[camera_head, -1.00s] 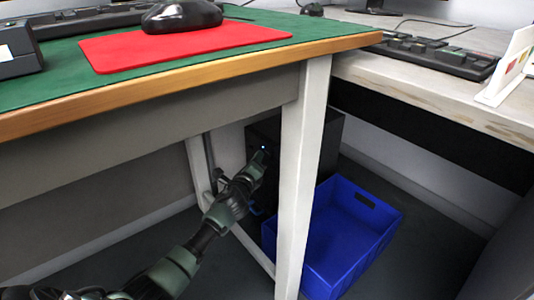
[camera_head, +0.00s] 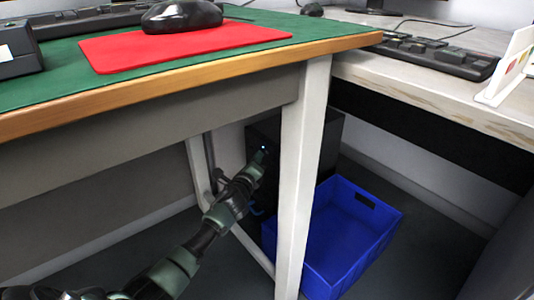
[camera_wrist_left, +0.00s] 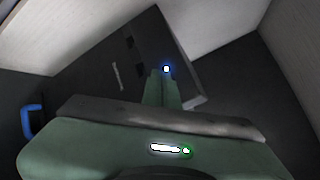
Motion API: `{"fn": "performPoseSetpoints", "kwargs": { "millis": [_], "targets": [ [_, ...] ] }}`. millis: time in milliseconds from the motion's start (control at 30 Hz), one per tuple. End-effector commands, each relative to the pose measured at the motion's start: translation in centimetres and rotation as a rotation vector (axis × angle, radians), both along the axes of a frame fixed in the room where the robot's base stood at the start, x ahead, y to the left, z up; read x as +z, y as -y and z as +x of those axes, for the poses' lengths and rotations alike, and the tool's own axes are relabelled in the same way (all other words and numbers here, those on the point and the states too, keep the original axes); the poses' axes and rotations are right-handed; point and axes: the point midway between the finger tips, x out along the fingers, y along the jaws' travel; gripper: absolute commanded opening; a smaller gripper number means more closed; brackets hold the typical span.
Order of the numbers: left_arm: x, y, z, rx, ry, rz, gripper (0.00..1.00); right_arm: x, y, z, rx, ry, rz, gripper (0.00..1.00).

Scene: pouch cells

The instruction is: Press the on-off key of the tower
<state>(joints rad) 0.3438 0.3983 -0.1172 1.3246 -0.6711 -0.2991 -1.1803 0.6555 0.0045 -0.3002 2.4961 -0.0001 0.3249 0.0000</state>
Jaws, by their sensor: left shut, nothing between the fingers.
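The black computer tower (camera_head: 325,135) stands on the floor under the desks, partly hidden behind the white table leg. A small lit blue-white on-off key (camera_head: 263,149) shows on its front. The key also shows in the left wrist view (camera_wrist_left: 166,69), just beyond the fingertips. My left gripper (camera_head: 257,161) reaches under the green desk with its tips at or very close to the key; I cannot tell whether they touch it. In the left wrist view, the left gripper (camera_wrist_left: 162,80) is shut and empty. My right gripper is not in view.
A white table leg (camera_head: 302,180) stands just right of my left arm. A blue crate (camera_head: 345,235) sits on the floor beyond it. The green desk (camera_head: 190,75) lies above the arm, with a red mat (camera_head: 180,45) and black mouse (camera_head: 182,16).

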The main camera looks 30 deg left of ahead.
Motion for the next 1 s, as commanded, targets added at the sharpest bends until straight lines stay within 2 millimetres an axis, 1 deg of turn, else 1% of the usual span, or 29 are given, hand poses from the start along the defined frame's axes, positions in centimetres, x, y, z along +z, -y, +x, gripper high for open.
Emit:
{"fn": "performPoseSetpoints", "kwargs": {
  "millis": [500, 800, 1000],
  "targets": [
    [0.01, 0.00, 0.01, 0.000, 0.000, 0.000, 0.00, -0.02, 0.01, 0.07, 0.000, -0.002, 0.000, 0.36],
    [0.02, 0.30, 0.75, 0.000, 0.000, 0.001, 0.00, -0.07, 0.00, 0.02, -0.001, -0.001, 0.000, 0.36],
    [0.03, 0.33, 0.79, 0.000, 0.000, 0.001, 0.00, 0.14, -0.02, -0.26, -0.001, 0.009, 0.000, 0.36]
  ]
}}
